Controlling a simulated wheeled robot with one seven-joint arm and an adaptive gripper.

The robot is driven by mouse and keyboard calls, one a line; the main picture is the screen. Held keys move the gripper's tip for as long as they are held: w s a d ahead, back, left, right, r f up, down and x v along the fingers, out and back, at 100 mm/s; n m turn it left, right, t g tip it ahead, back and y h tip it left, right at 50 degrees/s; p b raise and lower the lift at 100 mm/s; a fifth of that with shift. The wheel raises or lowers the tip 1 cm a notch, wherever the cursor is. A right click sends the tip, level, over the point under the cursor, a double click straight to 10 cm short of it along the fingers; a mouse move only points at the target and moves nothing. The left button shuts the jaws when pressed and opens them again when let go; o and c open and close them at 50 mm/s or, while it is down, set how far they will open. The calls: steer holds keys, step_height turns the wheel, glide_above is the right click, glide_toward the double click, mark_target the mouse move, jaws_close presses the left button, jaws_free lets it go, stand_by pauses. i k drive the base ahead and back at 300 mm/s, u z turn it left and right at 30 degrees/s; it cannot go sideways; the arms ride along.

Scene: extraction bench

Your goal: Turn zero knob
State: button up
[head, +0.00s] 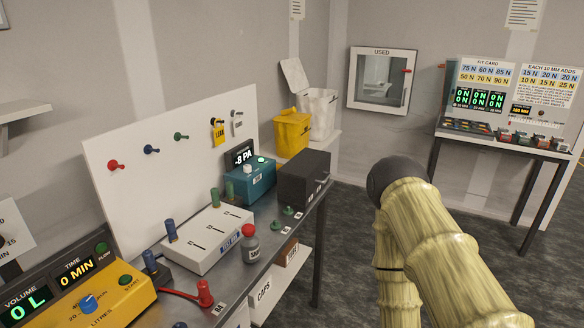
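A teal meter box (251,184) stands at the back of the bench, with a dark display (242,156) reading -8 PA. A small white knob (247,169) sits on top of the box, below the display, and a lit green spot (261,160) shows beside it. No zero label is readable on the knob at this size. My arm rises at the right of the view, apart from the bench. My gripper is not in view.
A dark grey box (304,178) stands right of the meter. A white slotted block (207,240), a red-capped bottle (250,242) and green pegs (288,211) stand in front. A yellow pump (88,290) is front left.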

mark_target(247, 168)
steer(key=z, duration=1.35)
steer(key=i, duration=1.3)
steer(key=u, duration=2.6)
